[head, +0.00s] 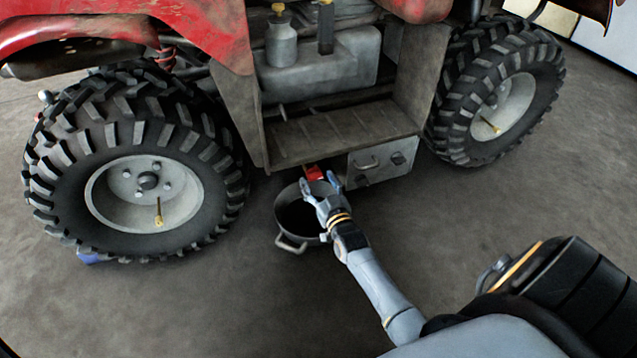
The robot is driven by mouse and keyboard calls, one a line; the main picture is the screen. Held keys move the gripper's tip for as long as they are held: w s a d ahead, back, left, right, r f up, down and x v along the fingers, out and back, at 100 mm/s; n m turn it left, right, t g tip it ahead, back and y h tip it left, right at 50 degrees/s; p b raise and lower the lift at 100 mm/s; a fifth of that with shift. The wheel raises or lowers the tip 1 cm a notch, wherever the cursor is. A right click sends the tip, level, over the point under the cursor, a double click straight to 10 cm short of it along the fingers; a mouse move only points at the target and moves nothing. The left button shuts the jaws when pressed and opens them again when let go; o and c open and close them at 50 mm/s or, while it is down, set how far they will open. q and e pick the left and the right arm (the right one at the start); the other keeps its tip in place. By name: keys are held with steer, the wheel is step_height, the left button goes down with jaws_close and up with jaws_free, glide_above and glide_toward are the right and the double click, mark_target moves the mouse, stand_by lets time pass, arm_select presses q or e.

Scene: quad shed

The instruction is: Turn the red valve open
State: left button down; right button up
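The red valve (314,172) is a small red part under the quad's footwell, just above the back rim of a dark pan. My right gripper (317,181) is over the pan, with its two fingers spread apart and pointing at the valve. The valve shows beyond and between the fingertips. I cannot tell whether the fingers touch it. Part of the valve is hidden under the footwell and behind the fingers. My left gripper is not in view.
The dark round pan (290,212) with a side handle stands on the floor under the valve. The red quad's large left tyre (70,160) and right tyre (462,95) flank the footwell (340,130). A metal box (383,161) with a handle sits right of the valve. The front floor is clear.

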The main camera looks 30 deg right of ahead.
steer(key=c, duration=1)
steer(key=shift+o, duration=0.2)
